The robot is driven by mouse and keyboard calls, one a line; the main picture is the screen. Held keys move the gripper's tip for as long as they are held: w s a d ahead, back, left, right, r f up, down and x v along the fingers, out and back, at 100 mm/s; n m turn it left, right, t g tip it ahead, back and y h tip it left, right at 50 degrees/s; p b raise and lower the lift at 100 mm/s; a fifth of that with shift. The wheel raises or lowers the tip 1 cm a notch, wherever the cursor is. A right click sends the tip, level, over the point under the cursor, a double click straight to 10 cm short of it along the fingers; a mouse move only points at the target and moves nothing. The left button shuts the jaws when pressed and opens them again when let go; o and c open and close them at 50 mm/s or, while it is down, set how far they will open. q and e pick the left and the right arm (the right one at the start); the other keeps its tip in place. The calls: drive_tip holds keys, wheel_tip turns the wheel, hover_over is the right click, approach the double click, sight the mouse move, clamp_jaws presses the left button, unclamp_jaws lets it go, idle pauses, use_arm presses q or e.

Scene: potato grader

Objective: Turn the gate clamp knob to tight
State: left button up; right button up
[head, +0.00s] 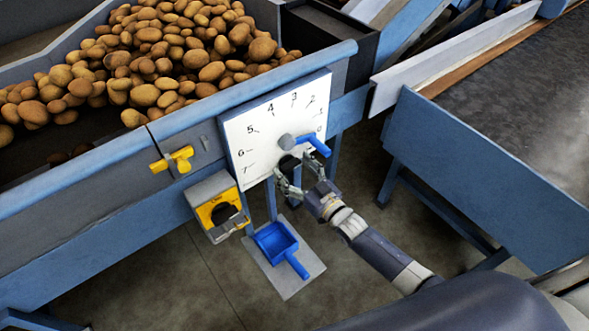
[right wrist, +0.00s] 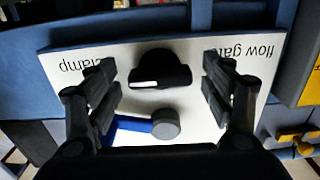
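The gate clamp knob is a black round knob with a raised grip bar on the white panel, seen in the right wrist view (right wrist: 162,66) and partly in the head view (head: 288,165). A white mark shows on one end of its bar. The white panel (head: 243,133) carries a number scale and upside-down lettering in the wrist view, including "clamp". My right gripper (head: 294,173) is in front of the knob. In the wrist view its fingers (right wrist: 160,84) stand wide apart on either side of the knob, without visible contact. My left gripper is not in view.
A blue lever (head: 316,146) on a grey hub (right wrist: 166,123) sits close to the knob. A yellow valve handle (head: 176,160), a yellow-black switch box (head: 217,208) and a blue dustpan (head: 275,243) are left of and below the gripper. Potatoes (head: 160,55) fill the hopper behind.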

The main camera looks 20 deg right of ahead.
drive_tip(key=v, duration=1.2)
idle(0.5)
drive_tip(key=s+d+f+g+h, duration=0.2)
drive_tip(key=s+f+g, duration=0.15)
drive_tip(key=f, duration=0.55)
drive_tip(key=s+d+f+m+g+h, duration=0.1)
drive_tip(key=s+f+g, duration=0.1)
drive_tip(key=s+f, duration=0.5)
drive_tip(key=s+d+f+g+h, duration=0.2)
drive_tip(key=f, duration=0.9)
drive_tip(key=s+a+f+g, duration=0.1)
drive_tip(key=s+f+g, duration=0.1)
drive_tip(key=s+f, duration=0.3)
drive_tip(key=s+f+g, duration=0.3)
drive_tip(key=s+f, duration=0.2)
drive_tip(key=s, duration=0.8)
drive_tip(key=s+a+f+g+h, duration=0.1)
drive_tip(key=s+f+g, duration=0.2)
drive_tip(key=s, duration=0.6)
wheel_tip(320, 180, down, 2)
drive_tip(key=shift+s+a, duration=0.15)
drive_tip(key=shift+a, duration=0.2)
drive_tip(key=shift+g, duration=0.25)
